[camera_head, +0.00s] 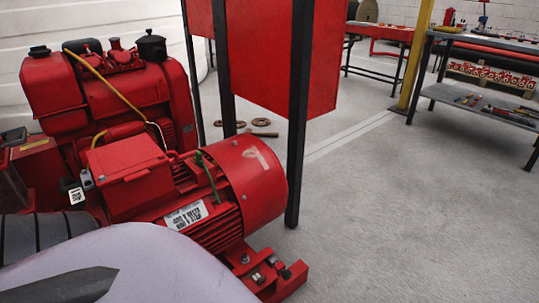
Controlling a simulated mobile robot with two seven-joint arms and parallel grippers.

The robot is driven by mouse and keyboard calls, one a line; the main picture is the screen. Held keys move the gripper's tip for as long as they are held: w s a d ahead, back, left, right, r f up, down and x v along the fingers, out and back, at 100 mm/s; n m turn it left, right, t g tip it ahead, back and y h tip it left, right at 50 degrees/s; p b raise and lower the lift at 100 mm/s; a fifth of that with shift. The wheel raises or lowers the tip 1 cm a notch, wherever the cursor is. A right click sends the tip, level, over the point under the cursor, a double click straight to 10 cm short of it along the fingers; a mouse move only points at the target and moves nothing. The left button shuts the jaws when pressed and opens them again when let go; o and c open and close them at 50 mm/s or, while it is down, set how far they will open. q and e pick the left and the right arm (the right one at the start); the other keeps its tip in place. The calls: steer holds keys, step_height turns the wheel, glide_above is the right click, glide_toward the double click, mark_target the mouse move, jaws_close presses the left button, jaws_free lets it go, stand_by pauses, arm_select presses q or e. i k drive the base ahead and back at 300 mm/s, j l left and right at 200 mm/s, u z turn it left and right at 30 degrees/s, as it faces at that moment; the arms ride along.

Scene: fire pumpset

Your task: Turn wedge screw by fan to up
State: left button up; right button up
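The red motor (215,190) with its rounded fan cover (255,180) lies on its side in the left half of the head view. At its foot, below the fan cover, a red base block (292,275) carries small metal screws or bolts (258,279). I cannot tell which of these is the wedge screw or how it is turned. A pale, smooth link of my own arm fills the lower left and hides part of the motor's lower side. Neither gripper shows in this view.
A red engine (110,90) stands behind the motor at left. A red panel on black posts (297,130) rises just behind the fan cover. Rusty rings (262,121) lie on the floor. Workbenches (475,95) stand at the back right. The grey floor at right is clear.

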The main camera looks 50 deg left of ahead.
mark_target(287, 275)
steer(key=i+u, duration=0.1)
steer(key=u, duration=1.15)
steer(key=i+l+u, duration=0.15)
steer(key=u, duration=0.3)
steer(key=l+u, duration=0.4)
steer(key=i+l+u, duration=0.1)
steer(key=l+u, duration=0.45)
steer(key=l, duration=0.15)
steer(key=l+u, duration=0.35)
steer(key=l, duration=0.9)
steer(key=k+l+u, duration=0.1)
steer(key=l, duration=0.45)
steer(key=k+l, duration=0.1)
steer(key=l, duration=0.4)
steer(key=i+l, duration=0.45)
